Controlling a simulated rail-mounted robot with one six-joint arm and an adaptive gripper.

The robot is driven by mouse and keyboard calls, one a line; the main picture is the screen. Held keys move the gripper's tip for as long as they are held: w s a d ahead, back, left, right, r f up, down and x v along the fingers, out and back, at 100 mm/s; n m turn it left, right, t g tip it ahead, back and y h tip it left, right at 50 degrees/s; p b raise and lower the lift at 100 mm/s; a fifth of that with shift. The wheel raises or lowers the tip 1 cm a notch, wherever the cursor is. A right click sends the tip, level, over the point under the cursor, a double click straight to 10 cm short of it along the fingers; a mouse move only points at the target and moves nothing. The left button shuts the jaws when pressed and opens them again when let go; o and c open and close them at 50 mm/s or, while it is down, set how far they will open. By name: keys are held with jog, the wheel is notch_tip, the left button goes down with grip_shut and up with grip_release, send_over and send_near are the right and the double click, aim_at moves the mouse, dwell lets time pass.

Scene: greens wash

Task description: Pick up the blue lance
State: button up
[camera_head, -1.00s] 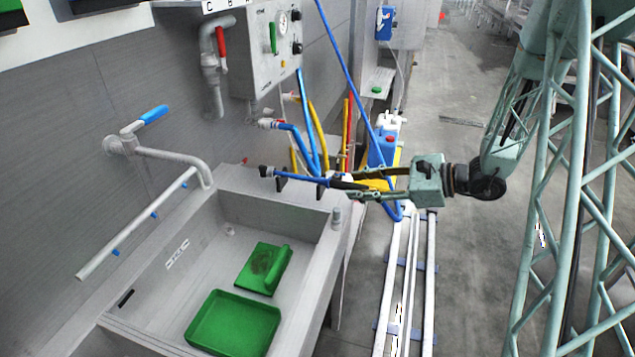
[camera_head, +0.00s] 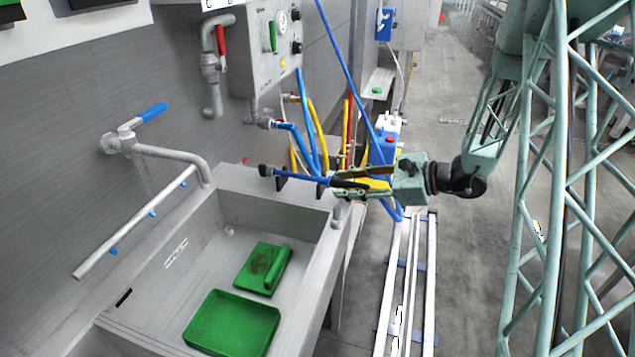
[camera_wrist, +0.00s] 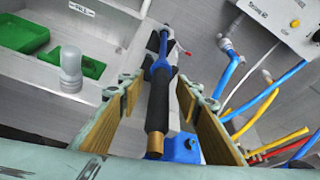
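The blue lance (camera_head: 303,176) lies in black holders along the far rim of the sink. In the wrist view the lance (camera_wrist: 159,72) has a blue stem, a black grip and a brass-coloured end. My gripper (camera_head: 338,184) is level with the lance at its right end. In the wrist view my gripper (camera_wrist: 158,92) is open, with one tan-padded finger on each side of the black grip. Gaps show between grip and pads. In the head view the fingers partly hide the grip.
The grey sink (camera_head: 328,262) holds a green tray (camera_head: 232,323) and a green hand-held item (camera_head: 264,268). A knob-like post (camera_wrist: 70,68) stands close to my left finger. Blue and yellow hoses (camera_head: 306,140) hang behind, and a blue container (camera_head: 383,150) stands beyond my gripper.

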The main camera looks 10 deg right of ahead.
jog(key=shift+w+a+f, duration=0.1)
jog(key=shift+w+a, duration=0.1)
jog(key=shift+a, duration=0.1)
dwell(0.4)
jog(key=c, duration=0.7)
